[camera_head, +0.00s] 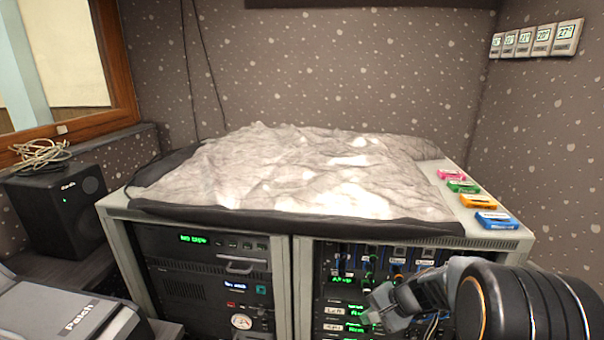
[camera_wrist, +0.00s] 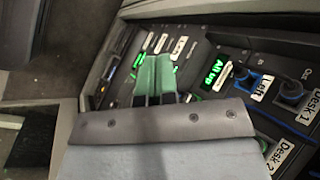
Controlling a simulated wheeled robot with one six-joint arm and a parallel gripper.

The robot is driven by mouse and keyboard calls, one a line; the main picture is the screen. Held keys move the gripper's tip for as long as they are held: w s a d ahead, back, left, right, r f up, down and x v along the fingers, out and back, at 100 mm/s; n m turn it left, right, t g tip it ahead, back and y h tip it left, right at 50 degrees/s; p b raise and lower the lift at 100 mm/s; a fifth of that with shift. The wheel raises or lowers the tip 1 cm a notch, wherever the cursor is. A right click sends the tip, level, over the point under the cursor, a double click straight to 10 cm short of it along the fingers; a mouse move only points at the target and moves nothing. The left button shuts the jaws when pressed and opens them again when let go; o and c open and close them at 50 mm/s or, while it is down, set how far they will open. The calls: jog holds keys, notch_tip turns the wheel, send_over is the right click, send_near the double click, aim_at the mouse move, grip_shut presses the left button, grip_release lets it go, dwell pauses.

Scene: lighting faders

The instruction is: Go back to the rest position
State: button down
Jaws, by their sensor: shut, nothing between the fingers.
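My gripper (camera_head: 372,308) is in front of the right rack unit (camera_head: 395,252) in the head view. In the wrist view its green-tipped fingers (camera_wrist: 154,76) are together, with nothing seen between them. Behind the fingers are lit green displays, one reading "All up" (camera_wrist: 216,72). I cannot tell whether the fingertips touch the panel. My gripper and arm hide the lower right part of the rack in the head view.
A crumpled grey cover (camera_head: 290,175) lies on the cabinet top. Several coloured boxes (camera_head: 478,201) line its right edge. A black speaker (camera_head: 62,208) with a coiled cable (camera_head: 40,153) on it stands left. A grey case marked "Patch" (camera_head: 75,312) is at lower left.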

jog(key=s+r+n+h+p, duration=0.3)
jog(key=s+r, duration=0.4)
jog(key=r, duration=0.4)
jog(key=s+r+n+h+p, duration=0.4)
jog(key=s+r+n+p, duration=0.2)
jog(key=r, duration=0.6)
jog(key=shift+s+a+t+p, duration=0.3)
jog(key=shift+s+t+p, duration=0.1)
jog(key=shift+s+p, duration=0.45)
jog(key=shift+w+d, duration=0.1)
